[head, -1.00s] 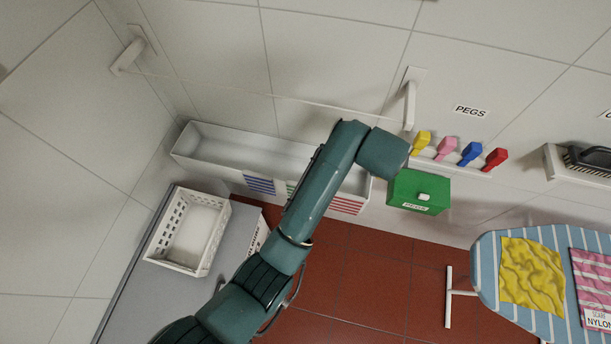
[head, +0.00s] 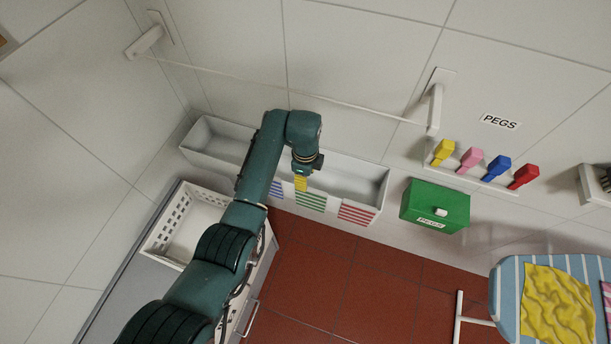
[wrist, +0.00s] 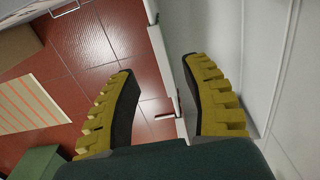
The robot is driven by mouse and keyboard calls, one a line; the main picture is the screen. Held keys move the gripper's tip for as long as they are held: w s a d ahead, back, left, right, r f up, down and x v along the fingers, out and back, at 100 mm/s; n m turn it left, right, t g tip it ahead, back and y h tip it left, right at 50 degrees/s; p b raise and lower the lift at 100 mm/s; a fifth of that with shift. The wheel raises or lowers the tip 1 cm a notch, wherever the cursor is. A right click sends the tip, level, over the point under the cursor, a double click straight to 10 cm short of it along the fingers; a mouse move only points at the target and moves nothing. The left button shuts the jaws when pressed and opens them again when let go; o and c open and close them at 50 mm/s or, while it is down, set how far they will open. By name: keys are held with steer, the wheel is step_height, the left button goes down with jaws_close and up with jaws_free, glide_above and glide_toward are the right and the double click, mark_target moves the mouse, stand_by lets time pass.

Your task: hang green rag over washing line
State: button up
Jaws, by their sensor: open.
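The washing line (head: 270,88) is a thin pale cord between two white wall brackets in the head view, and nothing hangs on it. I see no green rag in either current view. My gripper (head: 301,185) has yellow fingers and points down near the front edge of the long white trough, close to its green-striped panel (head: 310,203). In the wrist view my gripper (wrist: 160,88) is open, with no object held between its fingers. A white edge and red floor show beyond them.
The white trough (head: 355,180) runs below the line. A white basket (head: 160,222) stands on the left, and a green box (head: 435,205) is at right. Coloured pegs (head: 470,160) sit on a wall shelf. A yellow cloth (head: 556,303) lies on the ironing board (head: 507,290).

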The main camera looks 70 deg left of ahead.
steer(key=shift+f+b, duration=1.8)
steer(key=shift+f, duration=0.2)
steer(key=shift+f+b, duration=1.6)
steer(key=shift+f, duration=1.1)
jaws_close()
steer(key=shift+f, duration=0.1)
